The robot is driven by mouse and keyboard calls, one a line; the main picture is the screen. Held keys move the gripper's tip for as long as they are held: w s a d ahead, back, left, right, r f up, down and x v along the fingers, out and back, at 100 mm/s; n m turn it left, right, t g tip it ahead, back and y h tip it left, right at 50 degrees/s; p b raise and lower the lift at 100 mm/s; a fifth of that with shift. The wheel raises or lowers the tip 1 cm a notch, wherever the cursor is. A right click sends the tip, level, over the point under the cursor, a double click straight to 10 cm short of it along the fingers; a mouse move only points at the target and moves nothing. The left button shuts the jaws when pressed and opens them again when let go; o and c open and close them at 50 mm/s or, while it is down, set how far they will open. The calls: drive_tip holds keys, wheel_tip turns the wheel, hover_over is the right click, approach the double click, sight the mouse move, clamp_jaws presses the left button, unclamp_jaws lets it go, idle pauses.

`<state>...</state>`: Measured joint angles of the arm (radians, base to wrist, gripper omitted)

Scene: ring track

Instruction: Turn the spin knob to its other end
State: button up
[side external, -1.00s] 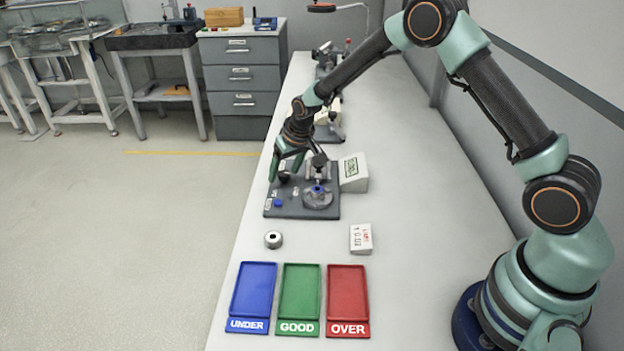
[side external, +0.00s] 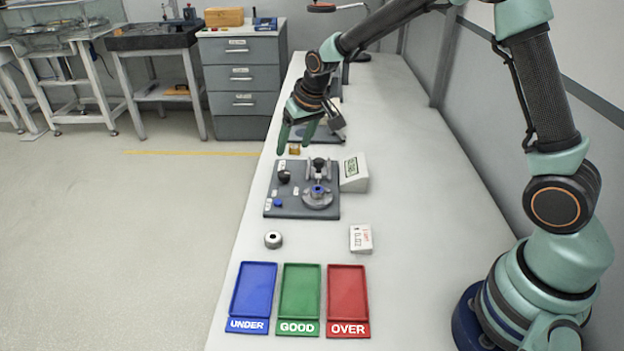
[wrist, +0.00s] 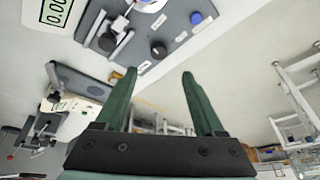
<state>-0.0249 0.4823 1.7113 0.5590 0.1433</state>
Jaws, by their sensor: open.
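A dark grey fixture plate (side external: 255,208) carries a black round knob (side external: 284,177) at its back left, which I take as the spin knob. In the wrist view the knob (wrist: 158,50) stands beside a small white label too small to read; its turn position cannot be told. A blue button (side external: 278,203) sits in front of it, and a second black knob (side external: 319,163) tops a clamp to its right. My gripper (side external: 294,149) is open and empty, behind and above the plate, apart from the knob. Its green fingers (wrist: 158,76) show in the wrist view.
A white display box (side external: 354,172) stands right of the plate. Another device (side external: 327,133) stands behind. The bench's right side is clear.

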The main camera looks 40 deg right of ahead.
drive_tip(key=shift+v, duration=0.85)
drive_tip(key=n+g, duration=0.4)
drive_tip(key=n, duration=1.4)
approach(284, 173)
wheel_tip(284, 173, down, 8)
drive_tip(key=shift+w+f, duration=0.15)
drive_tip(key=shift+f, duration=0.1)
clamp_jaws()
